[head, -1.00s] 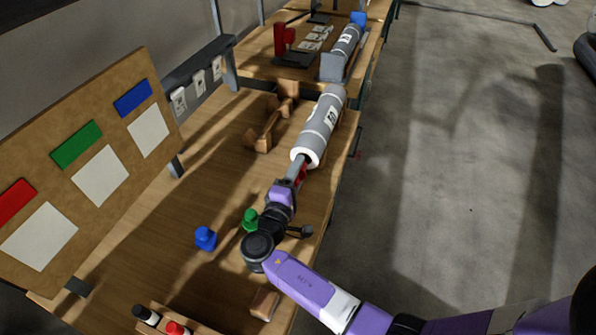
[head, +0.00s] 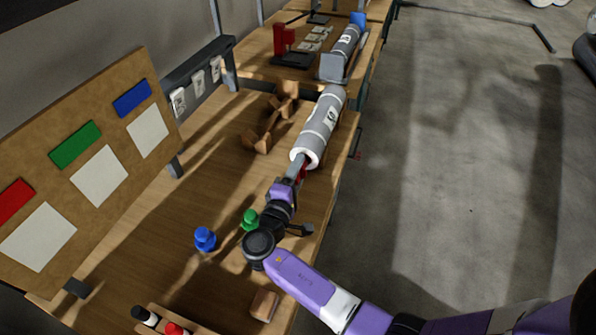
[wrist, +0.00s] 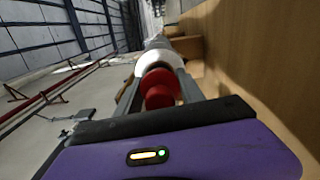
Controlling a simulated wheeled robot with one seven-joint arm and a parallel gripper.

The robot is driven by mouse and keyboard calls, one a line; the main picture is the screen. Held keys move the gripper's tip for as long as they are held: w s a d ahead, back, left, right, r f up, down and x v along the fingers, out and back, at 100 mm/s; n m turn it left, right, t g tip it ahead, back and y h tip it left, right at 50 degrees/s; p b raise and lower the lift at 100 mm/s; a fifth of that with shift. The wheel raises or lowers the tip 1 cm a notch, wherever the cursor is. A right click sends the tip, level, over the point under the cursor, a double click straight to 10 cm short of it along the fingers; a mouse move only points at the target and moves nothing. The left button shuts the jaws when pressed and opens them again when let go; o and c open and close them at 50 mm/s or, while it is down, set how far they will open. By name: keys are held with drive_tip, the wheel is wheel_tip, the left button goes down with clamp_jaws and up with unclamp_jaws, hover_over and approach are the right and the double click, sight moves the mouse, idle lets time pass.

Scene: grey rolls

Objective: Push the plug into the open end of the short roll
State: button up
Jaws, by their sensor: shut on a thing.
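A grey roll (head: 321,127) with a white near end lies lengthwise on the wooden bench in the head view. Its white end also shows in the wrist view (wrist: 151,57). My gripper (head: 298,170) is at this near end, in line with the roll. It is shut on a red plug (wrist: 161,88), seen between the fingers in the wrist view. The plug's far part is up against or within the roll's white rim; I cannot tell how deep it sits. In the head view my fingers mostly hide the plug.
A green plug (head: 250,220) and a blue plug (head: 205,240) stand left of my arm. A wooden rest (head: 265,130) lies left of the roll. A board with coloured patches (head: 95,165) stands at left. Another grey roll (head: 345,42) lies on the farther bench. The floor at right is clear.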

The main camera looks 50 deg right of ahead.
drive_tip(key=shift+w+d, duration=0.2)
drive_tip(key=shift+d, duration=0.45)
drive_tip(key=o, duration=1.4)
drive_tip(key=shift+b+v, duration=0.9)
drive_tip(key=shift+v, duration=2.95)
